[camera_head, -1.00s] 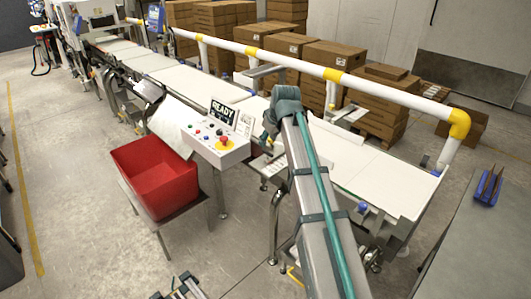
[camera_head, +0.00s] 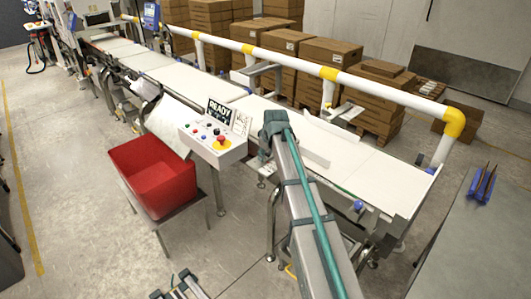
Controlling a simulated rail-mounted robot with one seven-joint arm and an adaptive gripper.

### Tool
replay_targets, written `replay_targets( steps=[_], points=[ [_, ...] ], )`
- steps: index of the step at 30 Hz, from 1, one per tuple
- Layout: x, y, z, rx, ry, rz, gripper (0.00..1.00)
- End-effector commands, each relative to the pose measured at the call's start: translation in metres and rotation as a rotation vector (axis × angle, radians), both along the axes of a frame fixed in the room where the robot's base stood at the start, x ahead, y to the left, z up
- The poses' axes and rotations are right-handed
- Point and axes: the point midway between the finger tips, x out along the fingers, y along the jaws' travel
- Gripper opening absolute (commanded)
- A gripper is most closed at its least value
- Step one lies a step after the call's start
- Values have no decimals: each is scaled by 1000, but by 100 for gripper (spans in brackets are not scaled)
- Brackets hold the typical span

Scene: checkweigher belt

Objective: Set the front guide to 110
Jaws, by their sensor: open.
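The checkweigher belt (camera_head: 375,172) runs from the upper left to the lower right. Blue knobs (camera_head: 359,206) show along its front side. I cannot pick out the front guide clearly or read any scale or number 110. My arm (camera_head: 305,215) rises from the bottom and crosses in front of the belt, hiding part of its front edge. My gripper cannot be made out; the far end of the arm link is dark teal and shows no fingers.
A control box (camera_head: 214,146) with a READY display stands left of my arm, near a red bin (camera_head: 153,175). A white and yellow rail (camera_head: 380,88) runs behind the belt, with stacked cartons (camera_head: 325,65) beyond. A grey table (camera_head: 470,235) is at the right.

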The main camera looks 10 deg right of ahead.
Motion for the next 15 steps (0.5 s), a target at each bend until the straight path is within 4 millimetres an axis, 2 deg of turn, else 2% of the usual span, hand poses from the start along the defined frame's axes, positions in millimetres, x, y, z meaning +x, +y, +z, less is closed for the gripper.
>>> replay_targets(
  steps=[11, 12, 15],
  points=[
    [3, 0, -6, 0, 0, 0, 41],
    [3, 0, -6, 0, 0, 0, 39],
    [3, 0, -6, 0, 0, 0, 23]
  ],
)
